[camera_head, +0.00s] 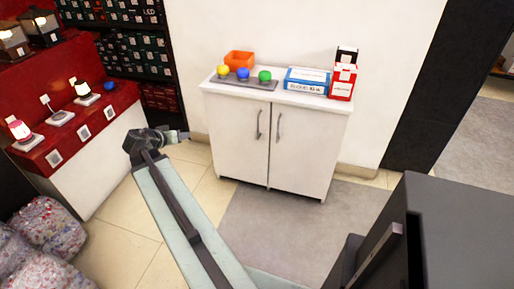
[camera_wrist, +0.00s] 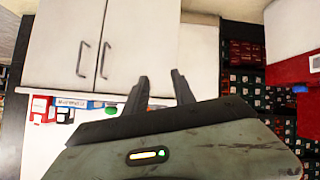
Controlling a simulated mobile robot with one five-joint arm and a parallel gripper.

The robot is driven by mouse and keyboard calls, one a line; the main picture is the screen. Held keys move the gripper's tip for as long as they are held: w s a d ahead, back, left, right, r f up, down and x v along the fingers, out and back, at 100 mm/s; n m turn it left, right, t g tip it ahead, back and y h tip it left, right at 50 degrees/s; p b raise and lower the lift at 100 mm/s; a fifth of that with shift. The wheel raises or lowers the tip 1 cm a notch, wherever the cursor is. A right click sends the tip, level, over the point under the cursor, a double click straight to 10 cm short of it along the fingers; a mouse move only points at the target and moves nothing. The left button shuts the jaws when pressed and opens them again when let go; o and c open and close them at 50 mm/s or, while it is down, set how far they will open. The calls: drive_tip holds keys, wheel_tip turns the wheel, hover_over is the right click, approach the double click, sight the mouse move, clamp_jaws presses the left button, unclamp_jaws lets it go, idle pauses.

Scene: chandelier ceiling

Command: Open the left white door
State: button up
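The left white door (camera_head: 237,140) belongs to a low white cabinet (camera_head: 232,88) against the wall. It is shut, and its curved grey handle (camera_head: 259,124) sits near the middle seam. The right white door (camera_head: 300,150) is also shut, with its own handle (camera_head: 279,127). The wrist view is upside down; there the left white door (camera_wrist: 145,40) is the right-hand panel, with its handle (camera_wrist: 103,60). My gripper (camera_head: 186,135) is left of the cabinet and apart from it. In the wrist view its two fingers (camera_wrist: 159,74) are spread with nothing between them.
A red display counter (camera_head: 70,125) stands left. Grey floor (camera_head: 290,225) before the cabinet is open.

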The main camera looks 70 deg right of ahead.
drive_tip(key=s+d+f+m+g+h+b, duration=0.1)
drive_tip(key=s+d+f+m+h+b, duration=0.1)
drive_tip(key=s+d+f+b, duration=0.35)
drive_tip(key=s+d+f+m+g+h+b, duration=0.1)
drive_tip(key=s+d+f+m+h+b, duration=0.15)
drive_tip(key=s+d+b, duration=0.6)
drive_tip(key=m+g+h+b, duration=0.1)
drive_tip(key=h+b, duration=0.1)
drive_tip(key=b, duration=0.3)
hover_over(258, 137)
drive_tip(key=shift+w+d+f, duration=0.15)
drive_tip(key=shift+d+f, duration=0.2)
drive_tip(key=shift+f, duration=0.4)
clamp_jaws()
